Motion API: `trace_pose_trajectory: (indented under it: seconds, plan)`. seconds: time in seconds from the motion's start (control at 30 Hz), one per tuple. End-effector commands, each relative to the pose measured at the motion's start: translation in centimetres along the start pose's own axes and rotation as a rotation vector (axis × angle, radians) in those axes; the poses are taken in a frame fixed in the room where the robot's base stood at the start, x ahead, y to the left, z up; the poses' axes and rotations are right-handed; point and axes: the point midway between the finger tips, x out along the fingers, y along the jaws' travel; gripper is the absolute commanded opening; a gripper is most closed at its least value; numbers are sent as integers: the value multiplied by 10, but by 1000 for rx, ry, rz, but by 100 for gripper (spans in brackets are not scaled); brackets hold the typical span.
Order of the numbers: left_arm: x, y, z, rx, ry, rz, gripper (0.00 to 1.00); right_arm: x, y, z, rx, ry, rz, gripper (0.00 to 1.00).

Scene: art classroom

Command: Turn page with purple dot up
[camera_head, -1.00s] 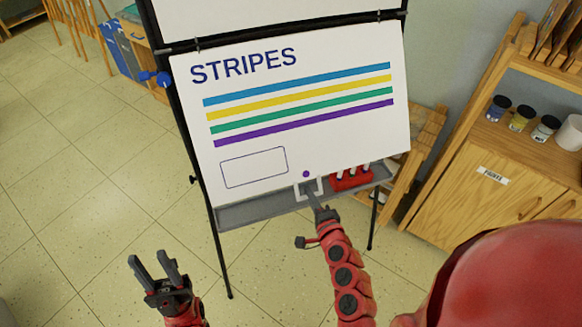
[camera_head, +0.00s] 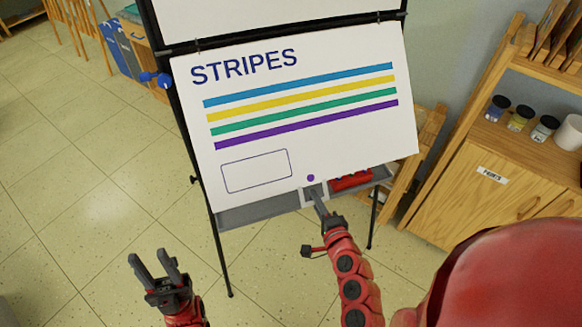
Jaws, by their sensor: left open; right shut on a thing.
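A flip chart page (camera_head: 270,165) headed "STRIPES" hangs on a black easel, with blue, yellow, green and purple stripes and an empty outlined box. A small purple dot (camera_head: 310,178) is near its bottom edge. My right gripper (camera_head: 316,196) is shut at a pale tab (camera_head: 309,203) at the page's bottom edge, just below the dot. The fingers partly hide the tab. The page's lower edge stands out a little from the easel. My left gripper (camera_head: 155,264) is open and empty, low at the left, apart from the easel.
A grey tray (camera_head: 255,216) with red items (camera_head: 352,181) is behind the page's lower edge. A turned-up white sheet (camera_head: 240,14) is above the top bar. A wooden cabinet (camera_head: 470,190) with paint jars stands at the right. Open floor lies at the left.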

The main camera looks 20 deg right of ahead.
Motion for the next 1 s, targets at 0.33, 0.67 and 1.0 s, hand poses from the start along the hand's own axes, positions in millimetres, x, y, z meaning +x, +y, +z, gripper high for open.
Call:
trace_pose_trajectory:
  seconds: [0.33,0.67,1.0]
  plan:
    - [1,0,0,0,0,0,42,-27,-20,-2,0,6,-11,0]
    - [-1,0,0,0,0,0,42,-45,-28,-1,1,3,-5,0]
    - [0,0,0,0,0,0,42,-46,-28,0,1,1,-1,0]
